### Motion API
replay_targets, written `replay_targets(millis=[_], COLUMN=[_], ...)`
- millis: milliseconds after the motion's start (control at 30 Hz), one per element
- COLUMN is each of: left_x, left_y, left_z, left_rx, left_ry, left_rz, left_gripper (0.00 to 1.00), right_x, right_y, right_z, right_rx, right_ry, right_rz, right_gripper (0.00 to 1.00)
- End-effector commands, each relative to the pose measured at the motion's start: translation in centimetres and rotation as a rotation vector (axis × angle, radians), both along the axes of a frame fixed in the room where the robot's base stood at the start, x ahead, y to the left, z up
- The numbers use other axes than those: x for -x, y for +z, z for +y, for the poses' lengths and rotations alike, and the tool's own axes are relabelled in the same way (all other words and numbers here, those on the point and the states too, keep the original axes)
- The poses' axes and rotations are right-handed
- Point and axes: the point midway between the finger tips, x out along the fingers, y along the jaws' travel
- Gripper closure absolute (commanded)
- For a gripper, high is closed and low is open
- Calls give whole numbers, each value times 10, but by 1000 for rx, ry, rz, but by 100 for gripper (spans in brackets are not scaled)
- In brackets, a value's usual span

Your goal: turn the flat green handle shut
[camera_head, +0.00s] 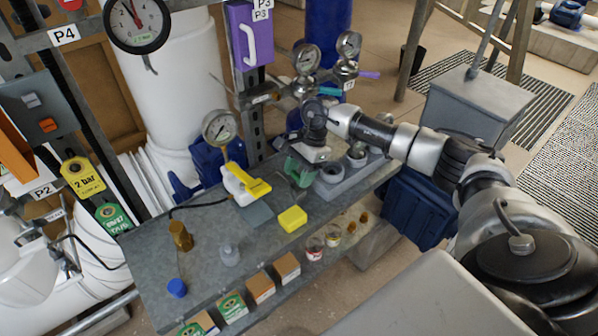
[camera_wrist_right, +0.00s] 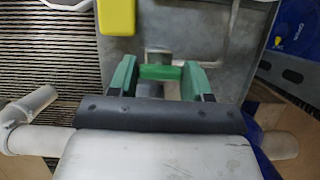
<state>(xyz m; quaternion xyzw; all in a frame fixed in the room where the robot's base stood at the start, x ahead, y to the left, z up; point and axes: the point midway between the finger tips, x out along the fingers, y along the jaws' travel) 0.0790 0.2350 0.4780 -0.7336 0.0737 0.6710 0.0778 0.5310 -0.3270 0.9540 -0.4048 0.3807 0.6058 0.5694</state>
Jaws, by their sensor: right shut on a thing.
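My right gripper (camera_head: 302,170) reaches in from the right over the grey bench. Its two green fingers also show in the right wrist view (camera_wrist_right: 159,76). They are shut on the flat green handle (camera_wrist_right: 160,72), which lies crosswise between them with a finger at each end. In the head view the gripper and wrist hide most of the handle, and I cannot make out its angle to the pipe there. My left gripper is not in view.
Pressure gauges (camera_head: 307,58) and a purple box (camera_head: 248,45) rise behind the gripper. A grey bin (camera_head: 478,103) stands beyond the arm.

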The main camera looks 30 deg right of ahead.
Motion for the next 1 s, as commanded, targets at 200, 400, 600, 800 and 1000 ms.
replay_targets(millis=[200, 400, 600, 800, 1000], left_x=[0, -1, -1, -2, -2], left_y=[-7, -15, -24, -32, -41], left_z=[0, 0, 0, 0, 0], left_rx=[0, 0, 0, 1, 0], left_ry=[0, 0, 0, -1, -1], left_rz=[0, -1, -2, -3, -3], left_gripper=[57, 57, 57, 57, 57], right_x=[1, 1, 2, 2, 2], right_y=[-1, -2, -2, -1, -1], right_z=[0, 0, 0, 1, 1], right_rx=[-1, -1, -1, -1, -2], right_ry=[-89, -245, -433, -621, -811], right_rz=[-1, -3, -3, -5, -4], right_gripper=[75, 75, 75, 75, 75])
